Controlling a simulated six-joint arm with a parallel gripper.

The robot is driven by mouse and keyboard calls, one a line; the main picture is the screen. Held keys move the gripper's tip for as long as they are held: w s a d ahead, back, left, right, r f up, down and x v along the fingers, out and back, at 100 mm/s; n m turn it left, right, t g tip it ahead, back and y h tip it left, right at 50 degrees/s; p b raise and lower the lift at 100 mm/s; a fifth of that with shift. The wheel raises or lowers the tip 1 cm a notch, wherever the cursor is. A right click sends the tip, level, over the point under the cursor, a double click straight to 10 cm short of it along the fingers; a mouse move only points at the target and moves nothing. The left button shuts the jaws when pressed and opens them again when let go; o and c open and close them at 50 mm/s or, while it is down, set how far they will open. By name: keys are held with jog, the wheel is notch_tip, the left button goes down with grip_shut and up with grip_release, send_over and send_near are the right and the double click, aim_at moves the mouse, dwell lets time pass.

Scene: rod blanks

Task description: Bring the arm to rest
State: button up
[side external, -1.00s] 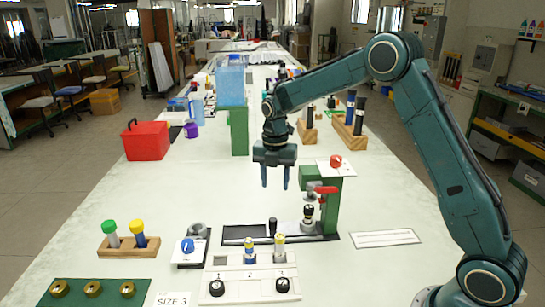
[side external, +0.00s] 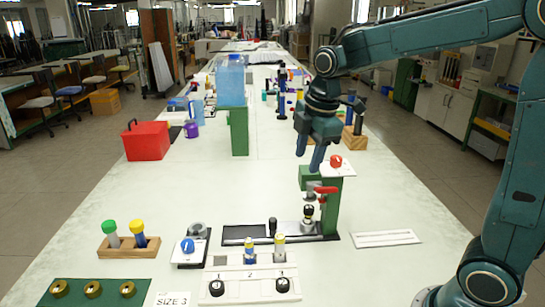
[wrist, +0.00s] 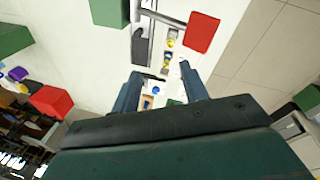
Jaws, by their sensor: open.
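My gripper (side external: 309,158) hangs in the air in the side view, just left of and above the green press stand. The green press stand (side external: 331,210) has a red handle and a white top plate with a red knob (side external: 336,161). Whether the fingertips clear the stand in depth is hard to tell.
A white fixture (side external: 232,281) with black knobs, a wooden rack (side external: 128,247) and a dark green mat (side external: 78,292) with brass rings lie in front. A red box (side external: 146,140) and a blue container (side external: 231,82) on a green stand are further back. The table's middle left is clear.

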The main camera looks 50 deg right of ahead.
jog(key=s+a+r+m+t, duration=0.1)
jog(key=s+a+m+t, duration=0.1)
jog(key=s+m, duration=1.1)
jog(key=s+t, duration=0.1)
jog(key=s, duration=0.5)
jog(key=shift+s+a+r, duration=0.15)
jog(key=shift+s+a, duration=0.25)
